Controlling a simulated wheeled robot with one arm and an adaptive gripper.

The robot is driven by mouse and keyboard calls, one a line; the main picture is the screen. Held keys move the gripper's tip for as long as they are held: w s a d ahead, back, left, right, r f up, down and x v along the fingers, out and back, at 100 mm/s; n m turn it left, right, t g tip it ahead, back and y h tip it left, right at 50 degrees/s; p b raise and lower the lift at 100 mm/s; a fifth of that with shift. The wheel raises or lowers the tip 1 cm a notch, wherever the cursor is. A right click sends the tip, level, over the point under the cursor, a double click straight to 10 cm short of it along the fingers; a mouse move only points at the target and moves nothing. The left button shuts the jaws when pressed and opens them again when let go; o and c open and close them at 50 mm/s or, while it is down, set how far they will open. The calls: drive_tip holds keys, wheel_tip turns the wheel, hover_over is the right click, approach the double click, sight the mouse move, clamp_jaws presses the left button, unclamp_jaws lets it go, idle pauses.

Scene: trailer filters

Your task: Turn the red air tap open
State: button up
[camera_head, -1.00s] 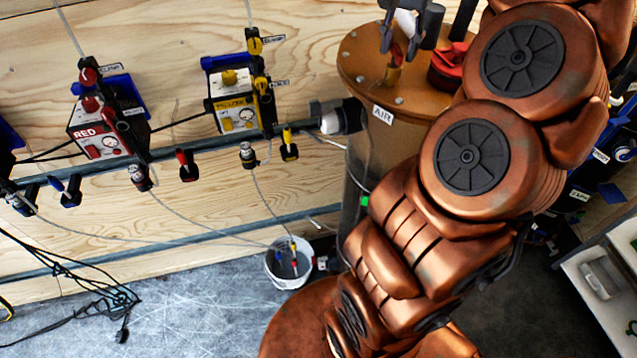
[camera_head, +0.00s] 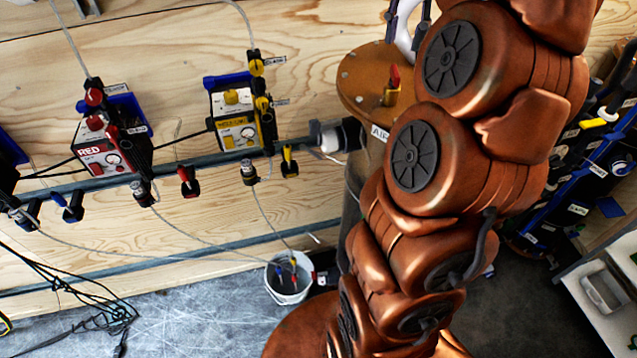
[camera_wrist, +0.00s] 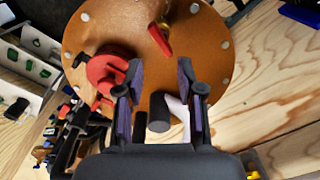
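A red lever on a brass fitting (camera_head: 394,80) stands on the round brown lid of a tank (camera_head: 360,75) labelled AIR. The lever also shows in the wrist view (camera_wrist: 160,40), near the top. Other red-handled valves are on the wall: one (camera_head: 188,180) hangs under the grey pipe and a red knob (camera_head: 95,97) sits above the RED unit (camera_head: 100,155). My gripper (camera_wrist: 160,95) is open over the near part of the lid, its fingers apart from the lever. A dark cylinder and a white curved piece (camera_wrist: 178,108) show between the fingers; whether they touch is unclear.
A red round part (camera_wrist: 105,68) sits on the lid left of my gripper. A yellow unit (camera_head: 235,120) and thin hoses are on the plywood wall. A white bucket (camera_head: 287,278) stands on the floor. My arm hides part of the tank.

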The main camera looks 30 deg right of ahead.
drive_tip(key=shift+r, duration=0.4)
drive_tip(key=shift+w+d+r+p, duration=0.1)
drive_tip(key=shift+r+p, duration=0.1)
drive_tip(key=shift+p, duration=0.1)
drive_tip(key=s+a+f+n+b, duration=0.4)
drive_tip(key=a+f+b, duration=0.1)
drive_tip(key=a+f, duration=0.7)
drive_tip(key=s+a+f+n+g+b, duration=0.1)
drive_tip(key=s+a+f+n+b, duration=0.3)
drive_tip(key=a+f, duration=0.8)
drive_tip(key=shift+s+f+n+b, duration=0.4)
drive_tip(key=shift+s+f+b, duration=0.15)
drive_tip(key=shift+s+b, duration=0.1)
drive_tip(key=shift+a, duration=0.1)
